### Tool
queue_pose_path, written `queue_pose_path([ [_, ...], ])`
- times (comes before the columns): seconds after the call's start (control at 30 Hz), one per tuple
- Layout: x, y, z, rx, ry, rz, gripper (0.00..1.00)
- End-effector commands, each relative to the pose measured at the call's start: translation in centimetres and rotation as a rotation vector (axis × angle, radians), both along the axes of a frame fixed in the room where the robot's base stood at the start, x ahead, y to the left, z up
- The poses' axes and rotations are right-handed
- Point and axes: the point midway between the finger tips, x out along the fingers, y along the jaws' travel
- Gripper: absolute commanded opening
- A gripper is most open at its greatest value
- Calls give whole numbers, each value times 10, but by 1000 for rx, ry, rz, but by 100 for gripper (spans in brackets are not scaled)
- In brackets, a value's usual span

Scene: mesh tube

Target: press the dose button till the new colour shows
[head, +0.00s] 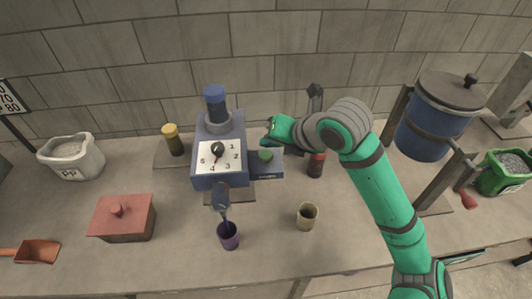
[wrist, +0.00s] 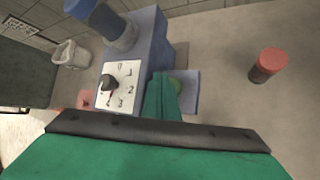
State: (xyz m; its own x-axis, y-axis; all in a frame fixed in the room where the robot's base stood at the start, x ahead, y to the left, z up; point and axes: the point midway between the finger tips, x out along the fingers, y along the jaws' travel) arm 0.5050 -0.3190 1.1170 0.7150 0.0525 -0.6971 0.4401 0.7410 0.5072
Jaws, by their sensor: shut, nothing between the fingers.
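The blue dosing machine (head: 202,178) stands against the wall with a white numbered dial (head: 228,166) and a black knob (head: 217,149). The cup's contents are unclear.
A beige cup (head: 307,216) stands right of the purple one. A red-topped jar (wrist: 270,63) is right of the button. A red lidded box (head: 123,218) and a PP sack (head: 72,158) are left. A blue drum (head: 424,128) stands right. The front middle counter is mostly free.

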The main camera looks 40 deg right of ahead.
Motion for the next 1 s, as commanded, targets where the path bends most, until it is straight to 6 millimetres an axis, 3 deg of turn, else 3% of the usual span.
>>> queue_pose_path([
  [0.5, 0, 0, 39, 0, 0, 0, 0],
  [1.0, 0, 0, 40, 0, 0, 0, 0],
])
